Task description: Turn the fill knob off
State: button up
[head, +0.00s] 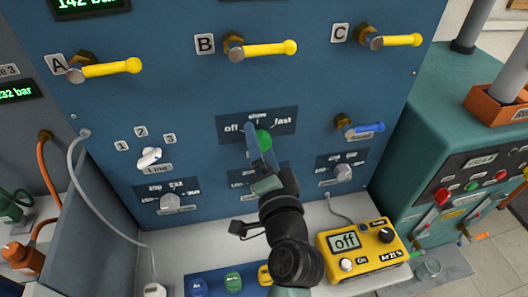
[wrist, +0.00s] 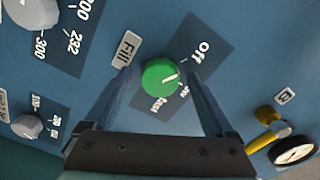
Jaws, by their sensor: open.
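The fill knob is a round green knob (head: 264,140) on a dark label plate marked off, slow and fast on the blue panel. In the wrist view the green knob (wrist: 158,78) has a white pointer line aimed to the right, between the off and slow labels as best I can tell. A "Fill" tag (wrist: 126,49) sits beside it. My gripper (head: 261,145) reaches up to the knob from below. In the wrist view my gripper's fingers (wrist: 161,84) are open, one on each side of the knob, with visible gaps. Contact is not visible.
Yellow-handled valves A (head: 110,69), B (head: 265,48) and C (head: 395,40) stick out above. A blue-handled valve (head: 362,128) is close on the right. The Line switch (head: 149,157) is left. A yellow meter (head: 361,250) stands below on the shelf.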

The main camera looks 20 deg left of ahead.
jog(key=b+v, duration=0.3)
jog(key=v, duration=1)
jog(key=shift+w, duration=0.1)
jog(key=w+d+r+n+t+h+p, duration=0.1)
jog(key=w+d+r+n+t+h, duration=0.15)
jog(key=r, duration=0.85)
jog(key=w+d+r+n+t+h+p, duration=0.1)
jog(key=w+d+r+n+t+p, duration=0.15)
jog(key=r, duration=0.85)
jog(key=s+d+r+t+h, duration=0.2)
jog(key=s+r+t+h, duration=0.1)
jog(key=r, duration=0.7)
jog(key=s+d+r+t+h+p, duration=0.1)
jog(key=s+d+r+t+h, duration=0.1)
jog(key=r, duration=0.9)
jog(key=shift+s+r+n+t+h, duration=0.35)
jog(key=shift+s+t+h, duration=0.4)
jog(key=shift+s+t, duration=0.35)
jog(key=shift+w, duration=0.15)
